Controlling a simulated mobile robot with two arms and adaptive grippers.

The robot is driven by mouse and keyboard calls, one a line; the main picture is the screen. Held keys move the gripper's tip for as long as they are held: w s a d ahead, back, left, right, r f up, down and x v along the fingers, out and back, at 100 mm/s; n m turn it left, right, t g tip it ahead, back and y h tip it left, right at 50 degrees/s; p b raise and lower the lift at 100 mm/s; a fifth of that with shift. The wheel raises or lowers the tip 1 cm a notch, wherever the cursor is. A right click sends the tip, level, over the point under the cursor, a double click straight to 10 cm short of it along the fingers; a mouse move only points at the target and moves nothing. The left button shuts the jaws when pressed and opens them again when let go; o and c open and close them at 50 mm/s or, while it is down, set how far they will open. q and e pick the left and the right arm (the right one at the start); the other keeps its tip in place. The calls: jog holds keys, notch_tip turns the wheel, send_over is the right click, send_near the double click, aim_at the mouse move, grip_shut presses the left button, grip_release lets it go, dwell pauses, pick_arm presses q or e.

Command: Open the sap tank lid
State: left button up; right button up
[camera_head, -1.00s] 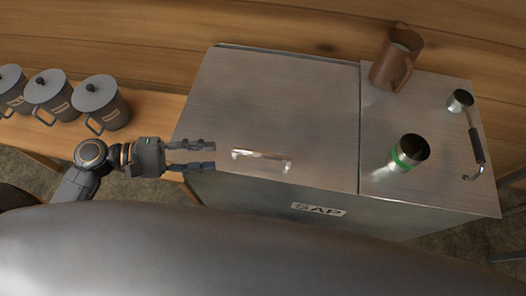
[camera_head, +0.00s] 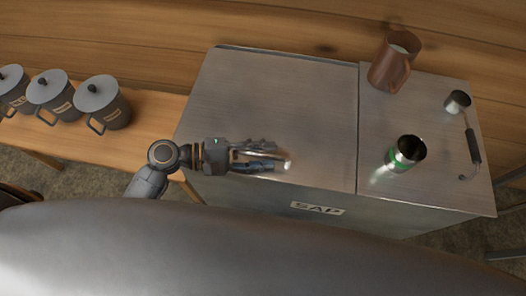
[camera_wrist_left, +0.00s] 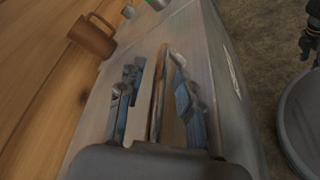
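The sap tank is a metal box with a SAP label (camera_head: 317,208) on its front. Its flat lid (camera_head: 285,100) lies closed on the left part of the top. A bar handle (camera_head: 262,156) is near the lid's front edge; it also shows in the left wrist view (camera_wrist_left: 158,95). My left gripper (camera_head: 258,158) is at the handle, its fingers open on either side of the bar, with a visible gap in the left wrist view (camera_wrist_left: 152,100). A dark shape at that view's right edge may be my right gripper; its fingers are unclear.
On the tank's fixed right part stand a brown pitcher (camera_head: 393,62), a green-banded metal cup (camera_head: 405,154) and a small dipper (camera_head: 459,102) with a dark grip. Three lidded grey mugs (camera_head: 103,104) stand on a wooden bench (camera_head: 152,122) at left. The lid's top is otherwise clear.

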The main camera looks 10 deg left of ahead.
pick_arm(q)
jog(key=c, duration=0.7)
grip_shut()
jog(key=w+r+n+g+p, duration=0.1)
jog(key=w+r+p, duration=0.3)
jog(key=r+p, duration=0.6)
jog(key=w+r+n+p, duration=0.2)
jog(key=w+r+p, duration=0.3)
jog(key=r+p, duration=0.5)
jog(key=shift+w+r+g+y+p, duration=0.25)
jog(key=shift+g+y+p, duration=0.15)
jog(key=shift+p, duration=0.75)
